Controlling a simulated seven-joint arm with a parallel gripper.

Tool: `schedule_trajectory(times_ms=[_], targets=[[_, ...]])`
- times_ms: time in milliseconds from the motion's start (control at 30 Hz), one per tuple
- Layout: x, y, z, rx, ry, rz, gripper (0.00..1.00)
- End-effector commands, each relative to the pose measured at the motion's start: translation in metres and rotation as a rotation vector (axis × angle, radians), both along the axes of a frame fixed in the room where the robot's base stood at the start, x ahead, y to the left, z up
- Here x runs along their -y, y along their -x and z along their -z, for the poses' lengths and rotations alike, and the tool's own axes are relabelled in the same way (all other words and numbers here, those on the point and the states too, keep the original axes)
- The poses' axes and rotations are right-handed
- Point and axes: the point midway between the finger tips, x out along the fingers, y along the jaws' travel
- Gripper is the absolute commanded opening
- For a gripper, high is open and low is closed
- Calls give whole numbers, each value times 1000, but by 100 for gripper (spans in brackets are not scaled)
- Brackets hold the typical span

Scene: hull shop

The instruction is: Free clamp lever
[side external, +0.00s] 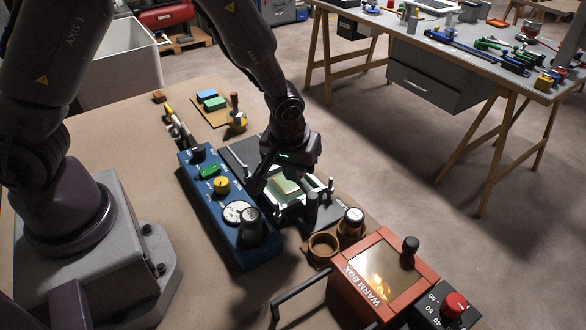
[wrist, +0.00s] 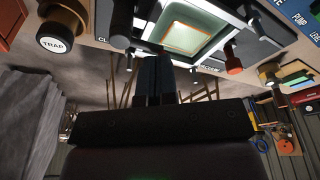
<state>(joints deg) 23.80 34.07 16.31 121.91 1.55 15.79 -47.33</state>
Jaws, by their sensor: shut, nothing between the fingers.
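A dark fixture plate (side external: 240,153) carries a light frame with a pale green square piece (side external: 287,187) in it. The framed piece also shows at the top of the wrist view (wrist: 188,28). Several dark posts or levers stand around the frame, including one at its near right corner (side external: 311,207). I cannot tell for sure which one is the clamp lever; the plate lettering is partly cut off or hidden. My gripper (wrist: 153,58) is shut and empty, its fingertips close to the frame's edge in the wrist view. Contact with any lever cannot be made out.
A blue control box (side external: 228,215) with knobs stands left of the fixture. A red warm box (side external: 385,278), a brown ring (side external: 323,246) and a round-topped TRAP knob (wrist: 54,43) are nearby. A small board (side external: 211,108) with blocks lies behind. Bare bench shows between the blue box and my base.

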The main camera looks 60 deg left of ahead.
Motion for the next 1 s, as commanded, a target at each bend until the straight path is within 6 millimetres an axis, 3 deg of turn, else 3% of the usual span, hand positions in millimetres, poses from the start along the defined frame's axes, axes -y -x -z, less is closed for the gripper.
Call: schedule_trajectory(times_ms=[667,1000], targets=[[-6,-12,1,-1,-2,-5,0],[-8,-24,1,-3,1,294,0]])
